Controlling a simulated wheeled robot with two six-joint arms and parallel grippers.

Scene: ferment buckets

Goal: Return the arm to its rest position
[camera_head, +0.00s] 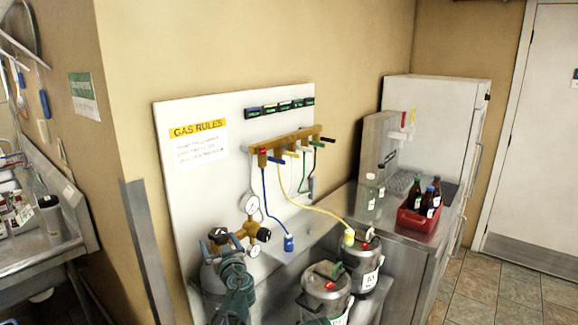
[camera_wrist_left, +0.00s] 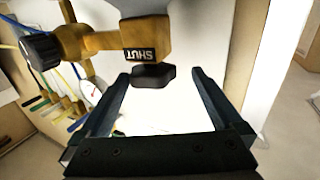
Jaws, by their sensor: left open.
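My left gripper (camera_head: 232,270) is at the lower middle of the head view, in front of the grey gas cylinder (camera_head: 208,275) and just below the brass regulator (camera_head: 238,238). In the left wrist view the left gripper (camera_wrist_left: 157,78) has its two dark fingers spread, with nothing held between them. The brass valve body (camera_wrist_left: 105,40), marked "SHUT", is just beyond the fingertips. Its black knob (camera_wrist_left: 153,76) shows between the tips; I cannot tell whether they touch. My right gripper is in neither view.
A white board (camera_head: 185,190) carries a hose manifold (camera_head: 285,145). A blue hose hangs to a blue connector (camera_head: 289,243). A red crate (camera_head: 420,222) of bottles sits on the counter.

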